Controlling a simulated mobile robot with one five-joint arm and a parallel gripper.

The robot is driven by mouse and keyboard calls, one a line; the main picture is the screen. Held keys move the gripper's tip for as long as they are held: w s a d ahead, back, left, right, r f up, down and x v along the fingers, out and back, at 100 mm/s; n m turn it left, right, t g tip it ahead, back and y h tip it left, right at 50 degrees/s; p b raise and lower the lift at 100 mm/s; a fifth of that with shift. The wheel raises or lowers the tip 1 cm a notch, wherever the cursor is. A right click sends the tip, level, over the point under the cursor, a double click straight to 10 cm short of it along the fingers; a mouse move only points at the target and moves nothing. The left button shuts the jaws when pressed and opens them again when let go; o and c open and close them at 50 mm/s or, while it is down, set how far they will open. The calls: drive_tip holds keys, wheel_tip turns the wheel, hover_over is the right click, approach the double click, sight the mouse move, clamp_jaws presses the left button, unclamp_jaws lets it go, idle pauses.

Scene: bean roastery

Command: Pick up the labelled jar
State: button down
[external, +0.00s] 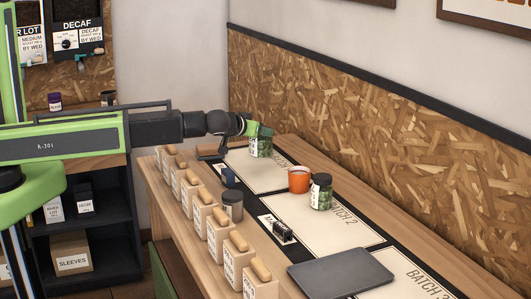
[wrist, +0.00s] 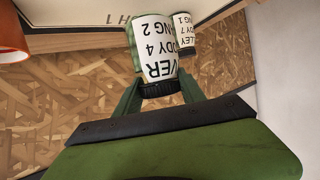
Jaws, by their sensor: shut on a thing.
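My gripper (external: 259,128) is at the far end of the bench, above the batch mat. In the wrist view its fingers (wrist: 160,93) are shut on a labelled jar (wrist: 150,45), which has a dark lid and a white label reading partly "VER", "ODY 4", "ANG 2". In the external view, a green-filled jar (external: 261,148) shows just below the gripper. A second jar (wrist: 184,32), its label partly hidden, stands close beside the held one in the wrist view. I cannot tell whether the held jar touches the mat.
An orange cup (external: 298,180) and another green jar (external: 321,192) stand nearer on the bench. A dark canister (external: 232,206) and several wooden-topped boxes (external: 217,230) line the left edge. A grey slab (external: 341,271) lies in front. The chipboard wall (external: 350,140) runs along the right.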

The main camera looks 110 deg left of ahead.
drive_tip(key=w+d+r+p, duration=0.2)
drive_tip(key=d+r+p, duration=0.2)
drive_tip(key=d, duration=0.4)
drive_tip(key=shift+d+r, duration=0.15)
drive_tip(key=shift+r, duration=0.4)
